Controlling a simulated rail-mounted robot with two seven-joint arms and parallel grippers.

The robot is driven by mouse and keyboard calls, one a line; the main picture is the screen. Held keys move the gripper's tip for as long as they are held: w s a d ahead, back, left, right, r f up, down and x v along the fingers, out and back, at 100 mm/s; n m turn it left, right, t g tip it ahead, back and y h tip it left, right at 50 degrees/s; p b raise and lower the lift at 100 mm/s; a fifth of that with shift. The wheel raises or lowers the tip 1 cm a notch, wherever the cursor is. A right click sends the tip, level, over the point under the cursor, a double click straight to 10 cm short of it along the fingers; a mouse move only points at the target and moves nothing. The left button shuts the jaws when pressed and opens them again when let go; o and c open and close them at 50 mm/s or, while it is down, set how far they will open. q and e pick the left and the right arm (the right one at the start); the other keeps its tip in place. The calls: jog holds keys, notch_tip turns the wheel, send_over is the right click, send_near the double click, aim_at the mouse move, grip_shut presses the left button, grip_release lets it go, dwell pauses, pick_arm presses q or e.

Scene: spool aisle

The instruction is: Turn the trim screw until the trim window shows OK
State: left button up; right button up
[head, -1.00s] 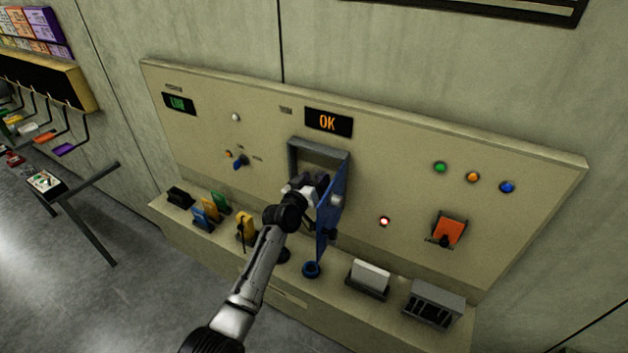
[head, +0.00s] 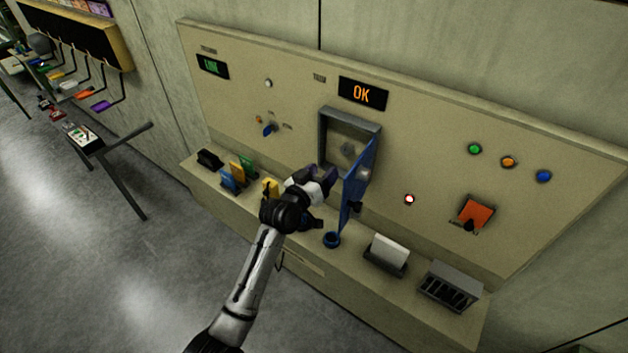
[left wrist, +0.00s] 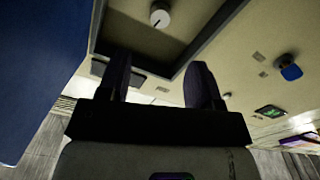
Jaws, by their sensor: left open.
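The trim window (head: 362,94) on the panel shows OK in orange letters. Below it is an open recessed box (head: 325,128) with its blue door (head: 358,180) swung out to the right. A round grey trim screw (head: 347,149) sits on the box's back wall. In the left wrist view the screw (left wrist: 160,16) is a pale knob with a dark mark, ahead of the fingers and apart from them. My left gripper (head: 328,176) is open and empty in front of the box's lower left, left of the door. In the left wrist view its two fingers (left wrist: 160,85) are spread. My right gripper is not in view.
A ledge below the panel (head: 420,130) holds coloured blocks (head: 238,172), a blue ring (head: 332,240), a white card holder (head: 387,254) and a grey slotted box (head: 449,286). A blue knob (head: 268,129) and an orange switch (head: 477,212) are on the panel. A rack stands at left.

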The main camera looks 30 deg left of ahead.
pick_arm(q)
jog(key=shift+s+a, duration=0.15)
jog(key=shift+s, duration=0.65)
jog(key=shift+s+a, duration=0.1)
jog(key=shift+s, duration=0.7)
jog(key=shift+f, duration=0.1)
jog(key=s+d+f+m+g+y, duration=0.1)
jog(key=s+f+g, duration=0.45)
jog(key=s, duration=0.85)
jog(key=s+d+f+m+g+y, duration=0.15)
jog(key=s+f+g, duration=0.4)
jog(key=s, duration=0.85)
jog(key=s+d+f+m+g, duration=0.1)
jog(key=s+f+g, duration=0.2)
jog(key=s+f, duration=0.8)
jog(key=w+p+v, duration=0.2)
jog(key=p+v, duration=1.4)
jog(key=v, duration=0.3)
jog(key=shift+d+r, duration=0.2)
jog(key=shift+r, duration=0.2)
